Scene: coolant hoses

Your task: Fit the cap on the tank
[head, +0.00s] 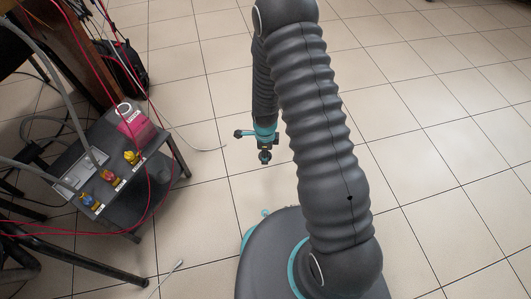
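A pink tank (138,128) with a white label stands at the back of a dark low table at the left. A pale round part (123,108) shows at its top. I cannot tell whether that is a cap or the tank's open neck, and I make out no separate cap. My gripper (265,158) hangs pointing down over the floor, to the right of the table and well apart from the tank. It is small and dark here, and I cannot tell whether its fingers are open or shut. No held object can be made out.
The dark table (120,222) also bears a blue fitting (88,200), a red fitting (107,175) and a yellow fitting (132,156). Grey hoses and thin red cables hang around them. A thin pale rod (168,277) lies on the floor. The tiled floor at right is clear.

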